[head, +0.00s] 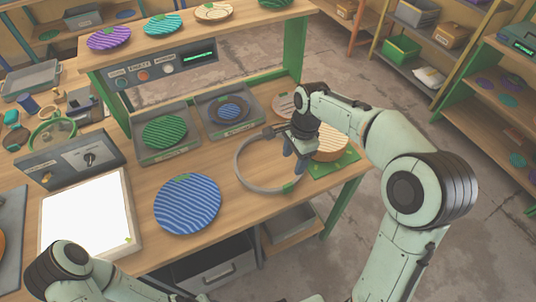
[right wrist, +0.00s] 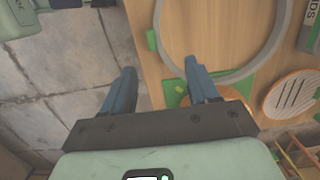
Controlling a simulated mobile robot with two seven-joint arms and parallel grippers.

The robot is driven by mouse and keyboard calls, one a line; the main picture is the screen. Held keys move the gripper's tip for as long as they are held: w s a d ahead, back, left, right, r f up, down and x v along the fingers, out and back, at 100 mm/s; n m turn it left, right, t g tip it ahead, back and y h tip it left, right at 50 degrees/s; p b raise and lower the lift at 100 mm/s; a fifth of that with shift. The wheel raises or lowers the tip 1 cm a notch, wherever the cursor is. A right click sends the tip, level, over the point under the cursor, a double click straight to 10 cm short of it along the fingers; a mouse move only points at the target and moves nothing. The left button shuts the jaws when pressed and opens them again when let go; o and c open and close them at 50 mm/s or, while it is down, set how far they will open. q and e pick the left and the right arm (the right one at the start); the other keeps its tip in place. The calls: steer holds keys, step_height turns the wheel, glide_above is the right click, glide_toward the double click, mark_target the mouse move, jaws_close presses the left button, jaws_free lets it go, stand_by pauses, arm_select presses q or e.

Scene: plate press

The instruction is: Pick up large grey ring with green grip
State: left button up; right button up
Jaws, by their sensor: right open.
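The large grey ring (head: 238,172) lies flat on the wooden table, right of the blue striped plate. Its green grip (head: 289,187) is on the near right part of the rim. My right gripper (head: 294,160) is open and empty above the ring's right side, with its blue fingers pointing down. In the right wrist view the ring (right wrist: 222,78) fills the upper middle, and its green grip (right wrist: 152,40) is ahead of the gap between the open fingers (right wrist: 159,86). The fingers appear apart from the grip. My left arm shows at the bottom left, its gripper out of view.
A wooden disc (head: 329,146) on a green mat (head: 335,168) is right of the ring, partly behind my right arm. The blue striped plate (head: 188,203) is left. Trays with a green plate (head: 165,132) and a blue plate (head: 230,111) stand behind. A white panel (head: 85,215) is far left.

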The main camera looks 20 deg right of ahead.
mark_target(287, 185)
steer(key=f, duration=0.4)
steer(key=s+a+f, duration=0.1)
steer(key=f, duration=0.1)
steer(key=shift+f+b, duration=0.25)
steer(key=shift+b, duration=0.1)
steer(key=shift+w+a+f, duration=0.1)
steer(key=shift+a+f, duration=0.1)
steer(key=shift+f, duration=1.35)
steer(key=shift+a+f, duration=0.2)
steer(key=shift+f, duration=1.3)
steer(key=shift+c, duration=0.2)
jaws_close()
